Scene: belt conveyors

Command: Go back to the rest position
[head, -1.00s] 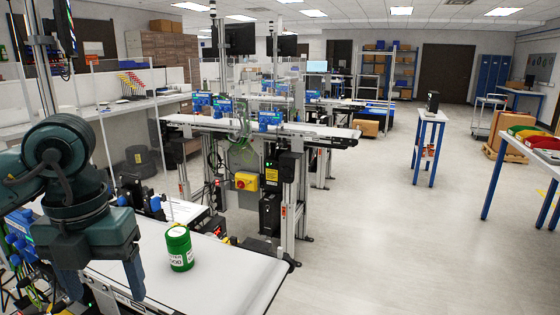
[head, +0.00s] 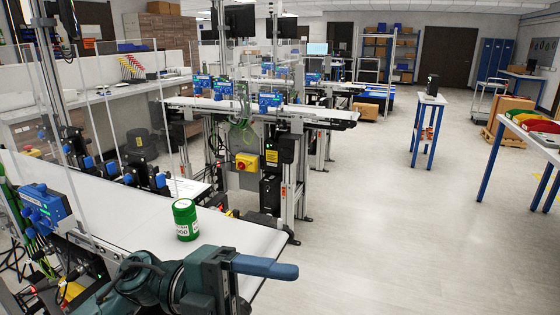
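A green canister (head: 185,219) with a white label and green lid stands upright on the white conveyor belt (head: 120,203), near its right end. My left gripper (head: 272,268) is at the bottom of the head view, in front of the belt's right end and apart from the canister. It points right. One blue finger shows at the far edge of its palm, so it looks open; the other finger is hidden or below the picture. Nothing shows in its grasp. My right gripper is not in view.
Clear guard panels and a blue sensor box (head: 43,208) line the near conveyor. Another conveyor (head: 305,124) stands behind. The floor between is clear.

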